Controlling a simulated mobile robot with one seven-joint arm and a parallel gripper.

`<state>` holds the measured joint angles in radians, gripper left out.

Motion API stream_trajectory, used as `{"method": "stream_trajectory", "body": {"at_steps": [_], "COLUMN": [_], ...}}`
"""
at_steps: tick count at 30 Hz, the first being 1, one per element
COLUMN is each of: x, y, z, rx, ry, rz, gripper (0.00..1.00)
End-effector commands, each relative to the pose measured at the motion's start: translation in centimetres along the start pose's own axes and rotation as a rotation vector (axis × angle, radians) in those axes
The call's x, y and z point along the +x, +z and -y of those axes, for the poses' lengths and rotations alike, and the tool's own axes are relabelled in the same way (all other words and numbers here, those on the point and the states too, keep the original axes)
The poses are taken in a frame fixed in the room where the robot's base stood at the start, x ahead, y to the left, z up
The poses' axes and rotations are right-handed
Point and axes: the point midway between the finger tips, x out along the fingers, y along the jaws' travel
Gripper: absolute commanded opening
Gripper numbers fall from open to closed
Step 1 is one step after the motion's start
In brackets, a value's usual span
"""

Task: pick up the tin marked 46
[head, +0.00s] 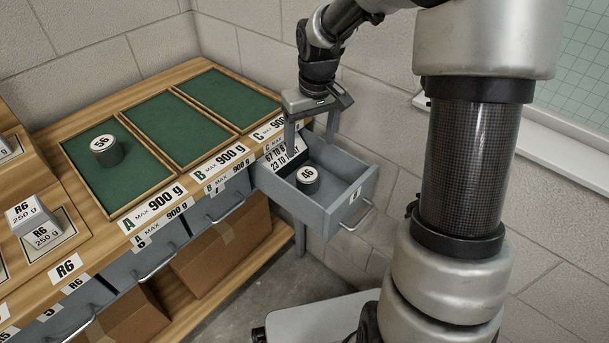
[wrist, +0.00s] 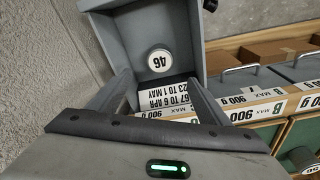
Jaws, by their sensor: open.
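The tin marked 46 (head: 308,180) is a short dark cylinder with a white lid. It stands upright inside the open grey drawer (head: 345,205) under tray C. In the wrist view the tin (wrist: 159,61) shows its lid beyond my fingertips, with its number upside down. My gripper (head: 312,140) is open and empty, above the back part of the drawer, behind and above the tin. In the wrist view its two fingers (wrist: 158,82) are spread apart, and the tin appears between and past them. The tin's lower side is partly hidden from the wrist view.
A tin marked 56 (head: 106,150) stands in green tray A (head: 80,150). Green trays B (head: 165,115) and C (head: 225,90) are empty. A date card (head: 285,155) lies at the drawer's back. Blocks marked R6 (head: 28,214) sit at left. The drawer walls surround the tin.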

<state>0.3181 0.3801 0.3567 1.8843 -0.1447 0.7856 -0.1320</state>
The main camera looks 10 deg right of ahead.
Motion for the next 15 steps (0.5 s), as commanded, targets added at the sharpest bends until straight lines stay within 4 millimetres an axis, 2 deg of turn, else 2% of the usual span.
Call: {"method": "stream_trajectory", "body": {"at_steps": [1,6,10,15], "x": [1.6,5.3,7.4,8.4], "y": [0.1,0.1,0.1,0.1], "z": [0.1,0.1,0.1,0.1], "rx": [-0.001,-0.001,-0.001,0.0], "ry": [-0.002,-0.001,-0.001,0.0], "rz": [0.003,0.003,0.002,0.001], "gripper": [0.71,0.71,0.71,0.71]}}
